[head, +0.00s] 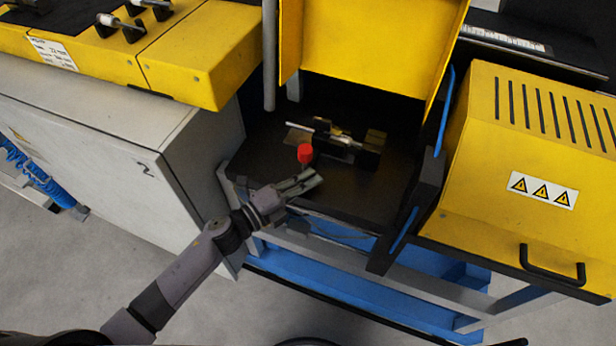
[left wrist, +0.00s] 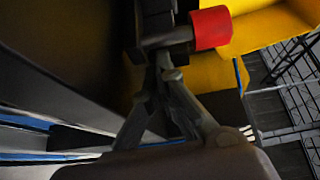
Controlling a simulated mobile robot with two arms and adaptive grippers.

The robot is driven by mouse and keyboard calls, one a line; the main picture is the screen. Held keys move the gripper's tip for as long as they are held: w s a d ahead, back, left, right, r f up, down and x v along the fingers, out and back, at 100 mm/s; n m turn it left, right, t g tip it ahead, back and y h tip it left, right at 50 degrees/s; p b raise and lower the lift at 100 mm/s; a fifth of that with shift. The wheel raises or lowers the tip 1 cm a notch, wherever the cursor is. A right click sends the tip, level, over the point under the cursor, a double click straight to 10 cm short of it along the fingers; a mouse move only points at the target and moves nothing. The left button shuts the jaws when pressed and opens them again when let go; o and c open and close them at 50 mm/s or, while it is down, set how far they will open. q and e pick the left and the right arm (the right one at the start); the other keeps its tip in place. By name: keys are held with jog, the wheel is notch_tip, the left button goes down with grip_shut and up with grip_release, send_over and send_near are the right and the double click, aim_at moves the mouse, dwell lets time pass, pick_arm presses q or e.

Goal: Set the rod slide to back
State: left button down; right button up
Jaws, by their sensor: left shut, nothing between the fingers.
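The rod slide (head: 345,143) is a small dark and brass-coloured mechanism on the black bench top inside the yellow machine, in the middle of the head view. Its red knob (head: 305,153) stands at its near left side. In the left wrist view the red knob (left wrist: 211,28) sits on the end of a grey rod (left wrist: 168,39) at the top. My left gripper (head: 316,180) is shut and empty, just in front of the knob. In the left wrist view its fingertips (left wrist: 164,62) meet just below the rod; whether they touch it I cannot tell. My right gripper is not in view.
Yellow panels (head: 375,45) stand behind the slide. A black-edged upright with blue strips (head: 428,160) and a yellow vented cover (head: 530,150) bound the right side. A grey cabinet (head: 100,150) stands to the left. The front part of the black bench top (head: 375,205) is bare.

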aim_at(286, 173)
pick_arm(q)
jog(key=a, duration=0.1)
jog(key=w+a+b, duration=0.1)
jog(key=a, duration=0.3)
jog(key=shift+w, duration=0.4)
jog(key=shift+a+r, duration=0.1)
jog(key=shift+a, duration=0.2)
jog(key=shift+d, duration=0.15)
